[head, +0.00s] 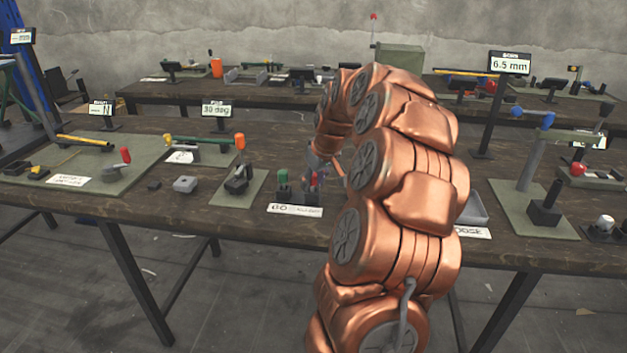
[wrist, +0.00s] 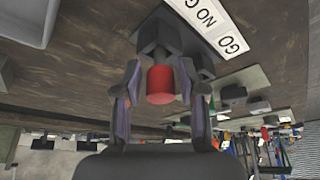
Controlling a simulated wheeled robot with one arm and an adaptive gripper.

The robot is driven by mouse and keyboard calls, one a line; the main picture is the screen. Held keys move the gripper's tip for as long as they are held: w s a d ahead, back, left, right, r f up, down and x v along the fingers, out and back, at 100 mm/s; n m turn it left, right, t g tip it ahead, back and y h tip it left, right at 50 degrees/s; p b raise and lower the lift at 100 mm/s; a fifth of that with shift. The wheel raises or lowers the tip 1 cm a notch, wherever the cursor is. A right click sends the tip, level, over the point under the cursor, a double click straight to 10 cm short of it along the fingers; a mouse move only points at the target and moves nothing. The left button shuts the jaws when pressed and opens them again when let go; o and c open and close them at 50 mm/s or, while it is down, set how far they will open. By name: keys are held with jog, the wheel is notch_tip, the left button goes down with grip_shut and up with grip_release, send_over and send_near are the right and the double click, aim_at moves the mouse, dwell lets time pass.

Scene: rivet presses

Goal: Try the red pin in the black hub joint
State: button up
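The red pin (wrist: 161,85) sits in a dark holder block (wrist: 160,38) beside the GO / NO GO label. My gripper (wrist: 160,92) is open, with one finger on each side of the red pin and a visible gap on both sides. In the head view the red pin (head: 314,179) shows small beside my gripper (head: 322,178), partly hidden by it. A green-topped pin (head: 283,177) stands just left of it. A black joint block (head: 237,182) with an orange-knobbed lever stands further left on a green mat; I cannot tell whether it is the hub joint.
The GO / NO GO label (head: 295,210) lies at the table's front edge. A grey tray (head: 475,208) is right of my arm. A black post block (head: 546,210) stands on the right mat. Signs on stands rise behind. My arm hides the table's middle.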

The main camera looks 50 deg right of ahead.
jog(key=shift+o, duration=1)
jog(key=v, duration=1.2)
jog(key=shift+w, duration=0.1)
jog(key=s+a+r+n+g+y+p, duration=0.1)
jog(key=s+a+p, duration=0.2)
jog(key=a, duration=1)
jog(key=s+a+n+g+y+p, duration=0.1)
jog(key=s+a+g+p, duration=0.15)
jog(key=a, duration=1.05)
jog(key=s+a+f+g+p, duration=0.1)
jog(key=s+a+p, duration=0.1)
jog(key=s+a, duration=0.3)
jog(key=s+a+f+g+h+p, duration=0.1)
jog(key=s+a, duration=0.4)
jog(key=s, duration=0.9)
jog(key=shift+s+a+f+g+p, duration=0.4)
jog(key=shift+f+p, duration=0.4)
jog(key=shift+p, duration=0.45)
